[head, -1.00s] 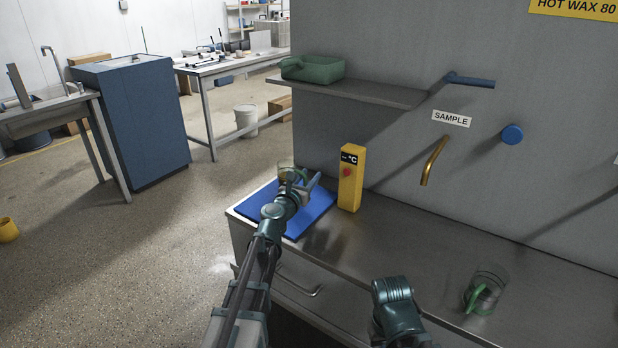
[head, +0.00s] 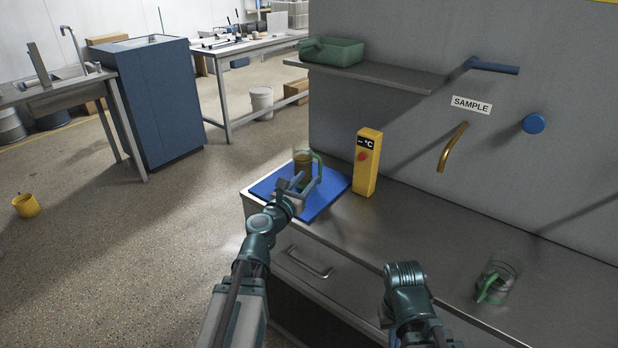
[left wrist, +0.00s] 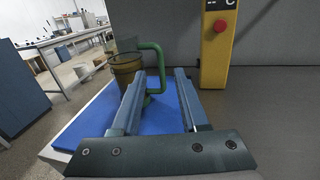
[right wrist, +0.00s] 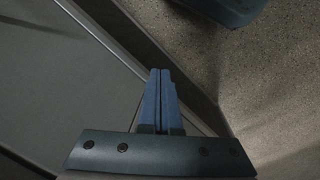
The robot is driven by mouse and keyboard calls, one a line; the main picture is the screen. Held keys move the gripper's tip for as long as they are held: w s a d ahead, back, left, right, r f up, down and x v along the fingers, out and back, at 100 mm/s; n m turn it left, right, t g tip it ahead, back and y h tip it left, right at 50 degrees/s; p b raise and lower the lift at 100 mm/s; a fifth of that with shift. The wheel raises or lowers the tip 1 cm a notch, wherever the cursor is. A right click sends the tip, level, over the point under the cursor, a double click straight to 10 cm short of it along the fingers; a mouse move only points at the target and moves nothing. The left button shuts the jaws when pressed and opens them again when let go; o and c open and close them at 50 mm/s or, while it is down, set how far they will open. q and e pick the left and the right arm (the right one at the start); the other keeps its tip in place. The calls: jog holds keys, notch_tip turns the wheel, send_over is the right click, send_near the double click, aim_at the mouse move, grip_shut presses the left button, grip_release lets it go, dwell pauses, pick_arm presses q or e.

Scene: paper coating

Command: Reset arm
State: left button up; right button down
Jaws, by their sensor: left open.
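A clear jug with brown liquid and a green handle (head: 303,169) stands upright on the blue mat (head: 325,197) at the counter's left end. In the left wrist view the jug (left wrist: 125,70) is beyond my fingers, and its handle shows between them. My left gripper (head: 291,184) is open and just in front of the jug; its fingers (left wrist: 160,74) look empty. Whether they touch the handle I cannot tell. My right arm is low at the counter's front edge. My right gripper (right wrist: 160,100) is shut and empty in the right wrist view.
A yellow temperature box (head: 367,163) with a red button stands right of the mat. A second clear jug with a green handle (head: 497,279) is on the counter's right. A brass spout (head: 451,148) and shelf (head: 390,77) project from the wall. The mid counter is clear.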

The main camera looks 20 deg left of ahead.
pick_arm(q)
jog(key=shift+d, duration=0.1)
jog(key=s+d+f+m+g+h+p, duration=0.1)
jog(key=s+d+m+g+p, duration=0.2)
jog(key=d+m, duration=0.4)
jog(key=s+d+m+g+h+p, duration=0.2)
jog(key=s+d+m+g+p, duration=0.2)
jog(key=d+m, duration=0.4)
jog(key=s+d+f+m+g+h+p, duration=0.1)
jog(key=s+d+m+g+h+p, duration=0.1)
jog(key=s+d+m+g+p, duration=0.2)
jog(key=shift+d+f+m+g, duration=0.15)
jog(key=shift+d+m, duration=0.75)
jog(key=shift+m, duration=0.25)
jog(key=shift+d+f+m+g, duration=0.15)
jog(key=shift+d+m, duration=0.7)
jog(key=shift+m, duration=0.3)
jog(key=s+a+m+g+y+p, duration=0.2)
jog(key=s+m+g+y+p, duration=0.1)
jog(key=s+m, duration=0.4)
jog(key=s+a+m+g+y+p, duration=0.3)
jog(key=s+m+y+p, duration=0.2)
jog(key=s+m+y, duration=0.1)
jog(key=shift+s+m+g, duration=0.3)
jog(key=shift+s+m, duration=0.3)
jog(key=shift+s, duration=0.05)
